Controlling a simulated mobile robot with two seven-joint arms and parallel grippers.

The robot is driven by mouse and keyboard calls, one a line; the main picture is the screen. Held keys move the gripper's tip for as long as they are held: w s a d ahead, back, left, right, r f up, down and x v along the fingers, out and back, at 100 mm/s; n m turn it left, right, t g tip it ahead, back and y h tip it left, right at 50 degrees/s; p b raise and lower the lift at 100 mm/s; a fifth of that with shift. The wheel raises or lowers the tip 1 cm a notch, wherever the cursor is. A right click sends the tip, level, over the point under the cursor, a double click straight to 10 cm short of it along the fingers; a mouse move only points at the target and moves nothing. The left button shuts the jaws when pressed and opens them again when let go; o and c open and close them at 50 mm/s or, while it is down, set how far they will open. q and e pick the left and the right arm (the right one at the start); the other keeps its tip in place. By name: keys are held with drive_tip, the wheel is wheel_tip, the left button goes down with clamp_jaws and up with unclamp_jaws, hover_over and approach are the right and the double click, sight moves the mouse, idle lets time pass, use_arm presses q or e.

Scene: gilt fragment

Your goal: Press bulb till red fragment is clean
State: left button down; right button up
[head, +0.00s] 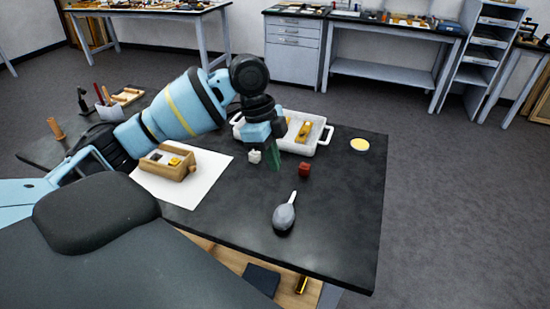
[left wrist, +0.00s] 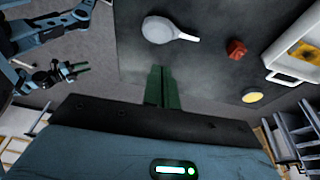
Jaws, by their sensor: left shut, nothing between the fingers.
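The grey bulb (head: 284,217) with a pale nozzle lies on the dark table, nozzle pointing toward the back. It also shows in the left wrist view (left wrist: 160,30). The small red fragment (head: 305,169) sits on the table behind the bulb, apart from it; it also shows in the left wrist view (left wrist: 236,49). My left gripper (head: 273,163), with green fingers, is shut and empty above the table, left of the red fragment. Its fingers (left wrist: 162,86) point toward the table in the left wrist view. My right gripper (left wrist: 72,70) shows small at the left of that view; its opening is unclear.
A white tray (head: 322,138) holding a gilt piece stands behind the fragment. A small white piece (head: 254,156) lies near my left gripper. A wooden box (head: 168,166) sits on white paper (head: 205,180). A yellow disc (head: 360,144) is at right. The table's front right is clear.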

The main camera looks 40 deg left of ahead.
use_arm(q)
drive_tip(key=s+r, duration=0.1)
drive_tip(key=s+t, duration=0.1)
drive_tip(key=s, duration=0.1)
drive_tip(key=shift+s+d+r+p, duration=0.1)
drive_tip(key=shift+r+p, duration=0.2)
drive_tip(key=shift+r, duration=0.1)
approach(284, 212)
drive_tip(key=x, duration=0.5)
drive_tip(key=shift+s+d, duration=0.1)
drive_tip(key=shift+d, duration=0.2)
drive_tip(key=shift+f, duration=0.75)
